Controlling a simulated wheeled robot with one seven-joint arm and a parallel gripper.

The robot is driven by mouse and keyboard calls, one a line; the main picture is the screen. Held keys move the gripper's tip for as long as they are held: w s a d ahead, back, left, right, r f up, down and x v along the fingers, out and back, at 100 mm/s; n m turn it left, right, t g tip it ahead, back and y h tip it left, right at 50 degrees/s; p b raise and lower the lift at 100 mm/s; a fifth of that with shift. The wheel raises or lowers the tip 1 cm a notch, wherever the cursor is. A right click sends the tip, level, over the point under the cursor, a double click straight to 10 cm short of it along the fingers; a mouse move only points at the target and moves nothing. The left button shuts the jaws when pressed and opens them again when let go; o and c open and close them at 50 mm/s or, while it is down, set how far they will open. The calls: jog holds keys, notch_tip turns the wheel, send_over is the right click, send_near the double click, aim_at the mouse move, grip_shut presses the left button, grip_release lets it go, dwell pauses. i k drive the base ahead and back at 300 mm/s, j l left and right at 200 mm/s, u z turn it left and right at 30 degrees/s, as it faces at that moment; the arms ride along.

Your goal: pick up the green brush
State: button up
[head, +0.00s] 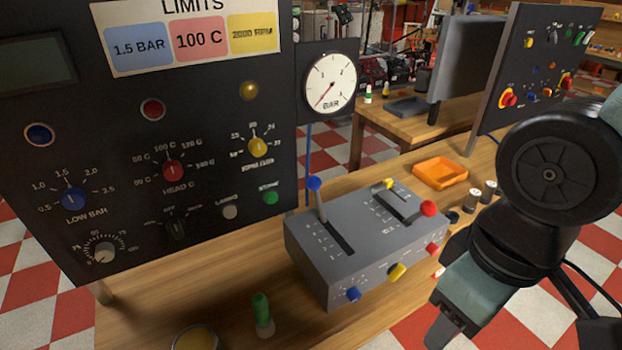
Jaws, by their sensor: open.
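The green brush (262,312) stands upright on the wooden bench near the bottom edge of the head view. It has a green upper part and a paler foot. My gripper (443,334) is at the lower right, only partly in view at the bottom edge. It is open, well to the right of the brush and apart from it. I see nothing held in it.
A grey lever box (325,268) with coloured knobs stands between the brush and my gripper. A round tin (196,338) is left of the brush. The black control panel (200,130) rises behind. An orange tray (440,172) and small jars (473,198) are farther right.

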aim_at(266, 328)
jog(key=j+u, duration=0.4)
jog(key=i+j+u, duration=0.1)
jog(key=u, duration=0.25)
jog(key=i+j+u, duration=0.15)
jog(key=j+u, duration=0.25)
jog(key=l, duration=0.1)
